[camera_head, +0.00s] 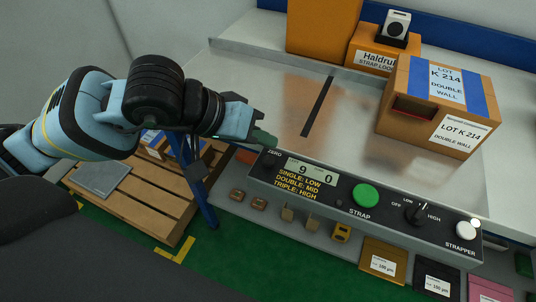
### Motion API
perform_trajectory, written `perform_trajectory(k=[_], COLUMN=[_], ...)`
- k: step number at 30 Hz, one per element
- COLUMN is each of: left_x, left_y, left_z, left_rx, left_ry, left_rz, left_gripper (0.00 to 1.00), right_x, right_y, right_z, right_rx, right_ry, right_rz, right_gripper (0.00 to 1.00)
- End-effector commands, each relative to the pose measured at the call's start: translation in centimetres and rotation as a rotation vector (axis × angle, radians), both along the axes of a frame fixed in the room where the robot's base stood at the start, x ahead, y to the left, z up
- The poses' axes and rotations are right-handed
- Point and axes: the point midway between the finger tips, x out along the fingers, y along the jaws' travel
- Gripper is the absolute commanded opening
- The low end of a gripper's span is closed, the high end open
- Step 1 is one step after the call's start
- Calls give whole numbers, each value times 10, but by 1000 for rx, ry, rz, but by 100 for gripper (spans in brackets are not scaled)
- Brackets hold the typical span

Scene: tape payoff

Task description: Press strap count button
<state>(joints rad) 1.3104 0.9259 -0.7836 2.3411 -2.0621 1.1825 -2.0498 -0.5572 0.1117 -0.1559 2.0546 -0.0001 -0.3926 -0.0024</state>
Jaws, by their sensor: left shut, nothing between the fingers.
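The strapper's black control panel (330,209) runs along the front edge of the metal table. A large round green button (365,195) sits on it above the label STRAP. Left of it, a display (312,172) reads 9 and 0, with the yellow text SINGLE: LOW, DOUBLE: MID, TRIPLE: HIGH below. A ZERO label is at the panel's left end. A black knob (415,213) is marked OFF, LOW, HIGH. My left gripper (264,139) is shut and empty, near the panel's left end, left of the green button. My right gripper is out of view.
A cardboard box (395,125) marked LOT K 214, DOUBLE WALL, with blue tape stands on the metal table (255,75) at right. Orange boxes stand behind it. A dark slot (318,106) crosses the tabletop. A wooden pallet (150,205) is on the floor at left.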

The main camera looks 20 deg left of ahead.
Motion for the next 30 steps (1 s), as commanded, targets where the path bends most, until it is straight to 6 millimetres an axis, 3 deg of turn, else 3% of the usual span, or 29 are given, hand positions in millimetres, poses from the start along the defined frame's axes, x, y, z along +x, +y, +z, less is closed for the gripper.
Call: perform_trajectory(k=[9,30], left_x=[0,0], left_y=[0,0], left_z=[26,25], left_rx=[0,-1], left_ry=[-2,0], left_rz=[0,-1], left_gripper=[0,0], right_x=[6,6], right_y=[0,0], right_z=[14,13], right_rx=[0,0], right_ry=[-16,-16], right_rz=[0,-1], right_gripper=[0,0])
